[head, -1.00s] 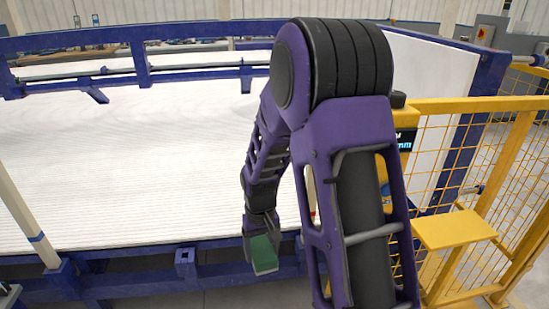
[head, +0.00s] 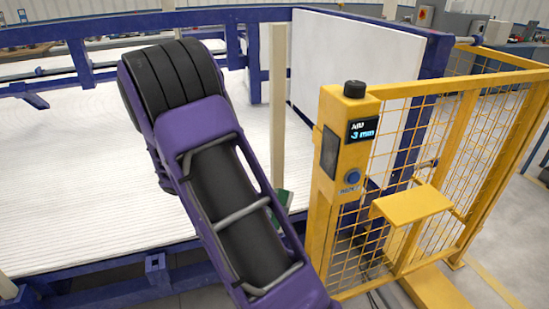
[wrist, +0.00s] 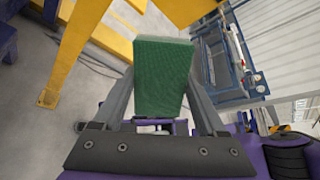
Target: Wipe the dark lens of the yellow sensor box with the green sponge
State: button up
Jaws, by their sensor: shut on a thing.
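The yellow sensor box (head: 322,205) stands upright at the right of the head view, with a small display and a blue button on its front. Its dark lens (head: 329,152) is a tall dark panel on the left-hand face. My gripper (wrist: 163,80) is shut on the green sponge (wrist: 164,70), which sticks out beyond the fingers in the wrist view. In the head view my purple arm hides the gripper and most of the sponge (head: 283,198). The visible bit of sponge is left of the box and lower than the lens, with a gap in the picture.
A yellow mesh fence (head: 450,130) with a yellow step-like plate (head: 412,205) stands right of the box. A blue frame (head: 155,268) around a white ribbed bed lies behind and left of my arm. A pale upright post (head: 278,110) stands just left of the box.

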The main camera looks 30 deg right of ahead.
aim_at(322, 150)
jog(key=r+n+t+h, duration=0.1)
jog(key=r+h, duration=0.1)
jog(key=r, duration=0.1)
jog(key=w+d+r+n+t+h, duration=0.1)
jog(key=r+h, duration=0.1)
jog(key=r, duration=0.2)
jog(key=w+d+r+n+h, duration=0.1)
jog(key=r+h, duration=0.1)
jog(key=r, duration=0.2)
jog(key=shift+w+d+n+t, duration=0.25)
jog(key=shift+n+t, duration=0.15)
jog(key=shift+d+r, duration=0.1)
jog(key=shift+d, duration=0.1)
jog(key=shift+x, duration=2.8)
jog(key=shift+x, duration=0.9)
